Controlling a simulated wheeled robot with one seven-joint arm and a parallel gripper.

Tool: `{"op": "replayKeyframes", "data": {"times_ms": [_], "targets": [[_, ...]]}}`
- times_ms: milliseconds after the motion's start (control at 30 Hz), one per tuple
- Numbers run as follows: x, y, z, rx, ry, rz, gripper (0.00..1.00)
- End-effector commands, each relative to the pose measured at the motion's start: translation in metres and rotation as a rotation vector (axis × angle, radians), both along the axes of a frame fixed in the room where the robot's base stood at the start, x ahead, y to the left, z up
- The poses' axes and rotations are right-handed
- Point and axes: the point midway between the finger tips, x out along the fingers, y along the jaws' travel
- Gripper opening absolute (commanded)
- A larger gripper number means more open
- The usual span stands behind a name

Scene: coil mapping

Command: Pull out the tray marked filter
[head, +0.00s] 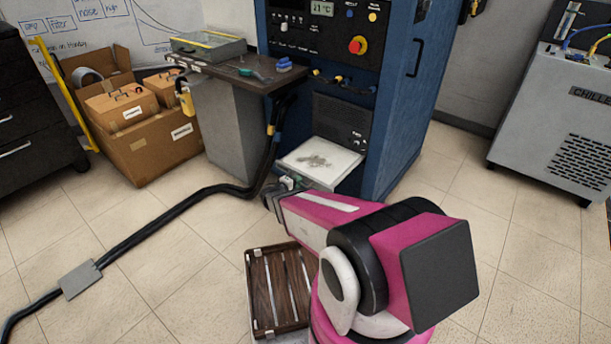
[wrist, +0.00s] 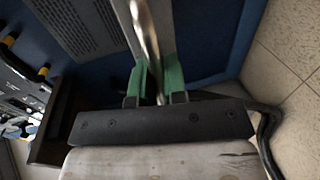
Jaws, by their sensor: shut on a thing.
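The pulled-out tray (head: 345,168) sticks out from the bottom of the blue cabinet, with a pale inside and grey debris in it. No filter marking is readable on it from here. My gripper (head: 287,184) is at the tray's front left corner in the head view, partly hidden by my arm. In the wrist view its green fingers (wrist: 157,82) are shut on a thin metal edge or bar (wrist: 147,40), which appears to be part of the tray.
The blue cabinet (head: 403,120) stands behind the tray. Left are a side table (head: 225,80), a cardboard box (head: 155,150) and a thick black cable (head: 170,215) on the floor. A wooden slatted case (head: 262,290) lies near my arm. The right floor is clear up to the chiller (head: 560,110).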

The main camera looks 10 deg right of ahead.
Motion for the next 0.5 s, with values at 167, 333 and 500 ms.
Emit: {"op": "replayKeyframes", "data": {"times_ms": [167, 333, 500], "targets": [[-0.01, 0.013, 0.0, 0.0, 0.001, 0.001, 0.0], [-0.013, 0.017, 0.0, 0.0, 0.0, 0.0, 0.0], [-0.013, 0.017, 0.0, 0.0, 0.0, 0.0, 0.0]]}}
